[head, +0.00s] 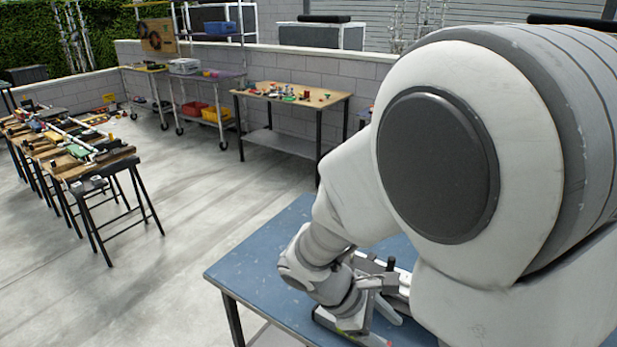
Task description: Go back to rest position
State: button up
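My arm fills the right side of the head view and reaches down over a blue-topped table (250,272). My gripper (372,312) is low over this table, near its front edge. It is partly hidden by my own wrist and arm. A grey metal-looking piece (340,322) lies on the table right by the gripper, with small coloured marks on it. I cannot tell whether the fingers touch it or hold it. Another pale and dark item (392,270) lies just behind the gripper, partly covered by my arm.
A wooden-topped table with small coloured items (300,92) stands at the back by a block wall (280,66). Wheeled carts (208,85) with bins stand left of it. Cluttered workbenches (85,150) stand at the left. The concrete floor (180,225) between is clear.

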jog(key=s+r+m+t+y, duration=0.2)
jog(key=s+r+m+y, duration=0.1)
jog(key=r+m, duration=0.4)
jog(key=s+r+m+t+y, duration=0.3)
jog(key=s+r+m+y, duration=0.1)
jog(key=r+m, duration=0.3)
jog(key=shift+r+t+y, duration=0.3)
jog(key=shift+r+y, duration=0.2)
jog(key=shift+r, duration=0.4)
jog(key=shift+s, duration=0.1)
